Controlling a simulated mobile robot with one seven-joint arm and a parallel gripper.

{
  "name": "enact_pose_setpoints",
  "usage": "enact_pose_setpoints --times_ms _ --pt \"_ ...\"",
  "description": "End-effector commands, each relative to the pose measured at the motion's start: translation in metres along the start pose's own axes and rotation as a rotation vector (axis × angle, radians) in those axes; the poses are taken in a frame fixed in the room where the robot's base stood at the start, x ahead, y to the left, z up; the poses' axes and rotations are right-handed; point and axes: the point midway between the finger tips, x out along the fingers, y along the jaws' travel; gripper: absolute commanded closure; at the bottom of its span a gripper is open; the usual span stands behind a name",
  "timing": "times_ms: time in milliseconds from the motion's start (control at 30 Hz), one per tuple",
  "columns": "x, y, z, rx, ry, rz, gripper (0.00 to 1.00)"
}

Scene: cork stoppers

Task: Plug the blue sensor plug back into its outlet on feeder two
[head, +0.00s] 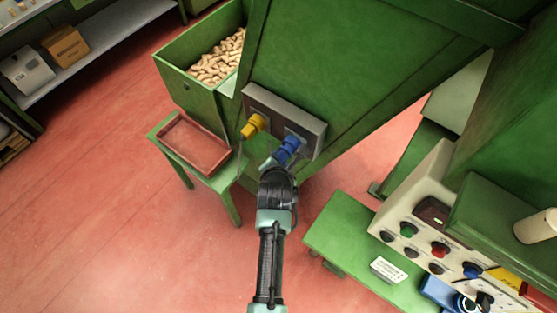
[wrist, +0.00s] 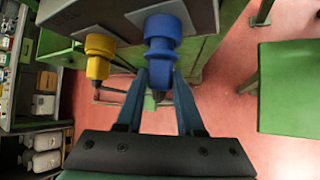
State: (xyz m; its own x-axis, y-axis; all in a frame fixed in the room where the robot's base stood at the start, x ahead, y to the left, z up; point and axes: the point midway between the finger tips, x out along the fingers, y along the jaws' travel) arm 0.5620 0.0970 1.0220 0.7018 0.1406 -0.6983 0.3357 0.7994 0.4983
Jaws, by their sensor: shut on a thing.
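The blue sensor plug (head: 287,149) is at the right end of a grey outlet box (head: 268,106) on the green feeder's side. My gripper (head: 270,163) is shut on the plug. In the wrist view, my two fingers (wrist: 158,84) close on the narrow rear of the blue plug (wrist: 162,48). Its wide blue front lies against the face of the grey box (wrist: 202,14), lined up with the outlet position. The outlet opening is hidden behind the plug, and I cannot tell how deeply the plug sits.
A yellow plug (head: 253,126) sits in the same box, close on the left. A small green table with a reddish tray (head: 192,142) stands below left. A green bin of corks (head: 218,60) is behind. A control panel (head: 425,225) stands at right.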

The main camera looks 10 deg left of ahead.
Motion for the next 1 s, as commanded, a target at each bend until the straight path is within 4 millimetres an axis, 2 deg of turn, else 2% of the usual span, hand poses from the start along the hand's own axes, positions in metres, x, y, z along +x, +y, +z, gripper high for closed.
enact_pose_setpoints --times_ms 700,733,900,1000 --pt "0.0067 -0.0001 0.0096 0.001 -0.002 0.000 1.00" --pt "0.0067 -0.0001 0.0096 0.000 -0.001 0.000 0.62" --pt "0.0064 0.0001 0.0090 0.000 0.000 0.000 0.31" --pt "0.0064 0.0001 0.0089 0.000 0.000 0.000 0.29"
